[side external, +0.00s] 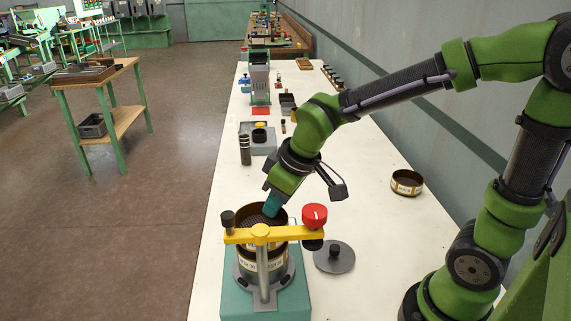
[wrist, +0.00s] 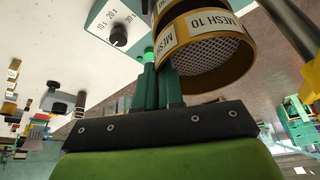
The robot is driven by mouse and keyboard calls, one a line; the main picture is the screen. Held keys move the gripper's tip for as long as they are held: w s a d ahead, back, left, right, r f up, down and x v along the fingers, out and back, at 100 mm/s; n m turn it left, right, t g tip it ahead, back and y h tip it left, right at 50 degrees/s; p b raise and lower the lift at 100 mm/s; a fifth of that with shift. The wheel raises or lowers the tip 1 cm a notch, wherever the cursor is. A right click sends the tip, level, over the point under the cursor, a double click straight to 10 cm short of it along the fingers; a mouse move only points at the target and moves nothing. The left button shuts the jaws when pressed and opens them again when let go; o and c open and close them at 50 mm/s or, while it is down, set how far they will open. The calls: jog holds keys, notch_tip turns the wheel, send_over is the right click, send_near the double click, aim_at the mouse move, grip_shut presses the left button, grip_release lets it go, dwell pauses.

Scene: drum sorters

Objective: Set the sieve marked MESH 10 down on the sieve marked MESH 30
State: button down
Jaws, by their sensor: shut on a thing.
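My gripper (wrist: 160,85) is shut on the near wall of the brass sieve marked MESH 10 (wrist: 190,35). The mesh inside this sieve shows in the wrist view. In the side external view, my gripper (side external: 271,204) reaches down to this sieve's rim (side external: 243,208), above the teal shaker. A lower brass sieve (side external: 262,270) with a pale label sits on the shaker, partly behind the clamp post. Its marking is too small to read. The yellow bar hides where the two sieves come together, so I cannot tell whether they touch.
The yellow clamp bar (side external: 285,233) with a red knob (side external: 314,214) crosses in front of the sieves on the teal shaker (side external: 235,307). A grey lid (side external: 334,257) lies to its right. Another brass sieve (side external: 407,183) stands farther right, its label unreadable. White table between is clear.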

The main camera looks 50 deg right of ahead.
jog(key=shift+f, duration=1.1)
jog(key=c, duration=1.2)
grip_release()
jog(key=v, duration=1.7)
jog(key=shift+s+f, duration=0.1)
jog(key=s+d+f+m+t, duration=0.1)
jog(key=f+m, duration=0.1)
jog(key=s+d+f+m+t, duration=0.1)
jog(key=s+d+f+m, duration=0.1)
jog(key=s+d+f+m+t, duration=0.1)
jog(key=d+f+m, duration=0.1)
jog(key=shift+s+f+m+y, duration=0.15)
jog(key=shift+f+m+y, duration=0.25)
